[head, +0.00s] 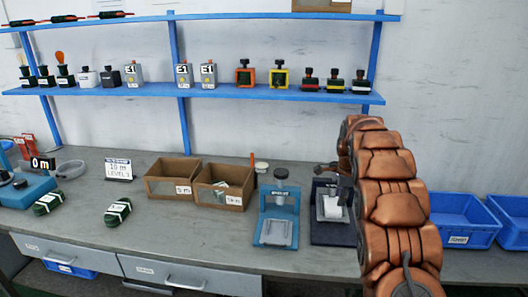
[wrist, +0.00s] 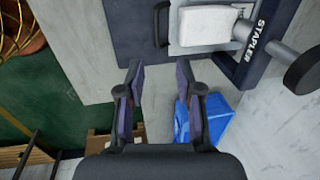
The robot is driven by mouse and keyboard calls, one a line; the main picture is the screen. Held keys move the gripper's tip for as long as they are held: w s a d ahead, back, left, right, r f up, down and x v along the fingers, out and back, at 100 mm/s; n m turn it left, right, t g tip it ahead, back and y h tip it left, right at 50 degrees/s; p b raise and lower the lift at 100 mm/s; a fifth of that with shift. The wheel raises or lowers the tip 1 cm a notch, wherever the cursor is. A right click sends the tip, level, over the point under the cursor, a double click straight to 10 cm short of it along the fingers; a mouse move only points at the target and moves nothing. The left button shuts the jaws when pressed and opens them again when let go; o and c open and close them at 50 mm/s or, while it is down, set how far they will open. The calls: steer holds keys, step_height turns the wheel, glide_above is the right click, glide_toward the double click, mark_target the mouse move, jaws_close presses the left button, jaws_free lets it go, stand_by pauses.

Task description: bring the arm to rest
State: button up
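My arm (head: 392,200) is raised at the right of the head view, in front of the bench. My gripper shows in the wrist view (wrist: 160,75) with its two dark fingers apart and nothing between them. The stapler (wrist: 257,35), marked by its label, lies beyond the fingertips at the top right, with a white pad (wrist: 205,27) beside its label. The gripper appears apart from it. In the head view the arm partly covers the dark press-like device (head: 325,232), and the gripper is mostly hidden there.
The grey bench (head: 190,225) carries a blue press (head: 277,228), two cardboard bins (head: 172,180) and two green bundles (head: 118,212). Blue bins (head: 462,218) stand right of my arm. A blue shelf (head: 230,91) with several small devices runs behind. The bench's front middle is clear.

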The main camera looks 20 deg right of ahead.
steer(key=s+a+r+n+g, duration=0.1)
steer(key=s+a+r+n, duration=0.35)
steer(key=s+a, duration=0.5)
steer(key=s+a+r+n+g, duration=0.1)
steer(key=s+a+r+n, duration=0.3)
steer(key=s+a+n, duration=0.5)
steer(key=s+a+f+n, duration=0.1)
steer(key=s+a+n, duration=0.2)
steer(key=s, duration=0.6)
steer(key=s+a+f+n+g, duration=0.1)
steer(key=s+a+n, duration=0.2)
steer(key=s, duration=0.7)
steer(key=s+a+f+n, duration=0.1)
steer(key=s+a+n, duration=0.2)
steer(key=s, duration=0.7)
steer(key=shift+s+a+g+y, duration=0.15)
steer(key=shift+a+g+y, duration=0.2)
steer(key=shift+a, duration=0.2)
steer(key=shift+c, duration=0.4)
